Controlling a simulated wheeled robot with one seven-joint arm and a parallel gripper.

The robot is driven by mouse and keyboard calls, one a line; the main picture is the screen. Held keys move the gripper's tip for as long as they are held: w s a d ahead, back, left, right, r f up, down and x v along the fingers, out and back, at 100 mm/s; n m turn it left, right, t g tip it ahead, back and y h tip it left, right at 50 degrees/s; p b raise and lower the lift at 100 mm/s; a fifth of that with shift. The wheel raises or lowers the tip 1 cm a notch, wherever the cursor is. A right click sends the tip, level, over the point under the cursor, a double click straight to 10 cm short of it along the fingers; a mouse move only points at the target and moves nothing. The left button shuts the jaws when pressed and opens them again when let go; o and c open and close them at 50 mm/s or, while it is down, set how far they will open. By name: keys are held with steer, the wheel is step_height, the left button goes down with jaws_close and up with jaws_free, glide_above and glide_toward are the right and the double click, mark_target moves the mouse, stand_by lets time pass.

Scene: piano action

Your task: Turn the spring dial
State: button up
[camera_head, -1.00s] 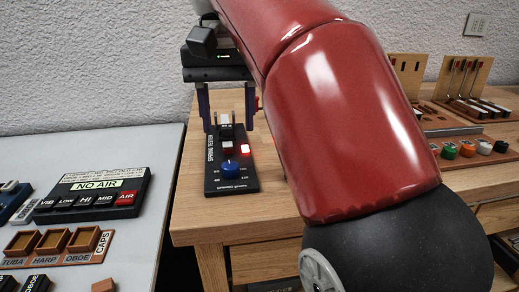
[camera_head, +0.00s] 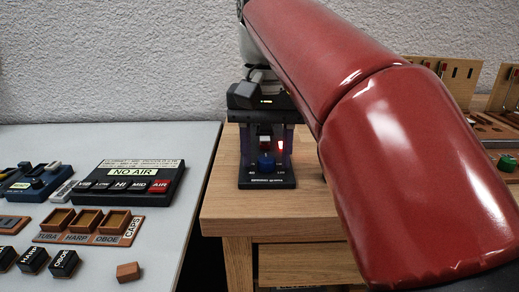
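The black spring tester (camera_head: 267,184) stands near the left end of the wooden table. Its blue spring dial (camera_head: 266,162) faces the camera on the front part of the panel. A red light (camera_head: 281,146) glows on the tester, right of and behind the dial. My gripper (camera_head: 267,152) points down over the tester. Its two dark fingers are wide apart, one to the left and one to the right of the dial in the picture. The gripper is open. I cannot tell whether the fingertips touch the panel. The scale marks are mostly too small to read.
A grey table (camera_head: 185,140) on the left carries a black "NO AIR" box (camera_head: 128,183), a tray of open caps (camera_head: 88,226), several black blocks and a small brown block (camera_head: 128,271). My red arm hides much of the wooden table (camera_head: 225,205). Wooden stands (camera_head: 430,66) are behind it.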

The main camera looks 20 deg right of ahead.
steer(key=c, duration=0.9)
steer(key=shift+o, duration=0.2)
steer(key=shift+r+m+p, duration=0.2)
steer(key=shift+m+p, duration=0.3)
steer(key=shift+p, duration=0.1)
steer(key=shift+f+m+p, duration=0.2)
steer(key=shift+m+p, duration=0.25)
steer(key=shift+m, duration=0.35)
steer(key=o, duration=1)
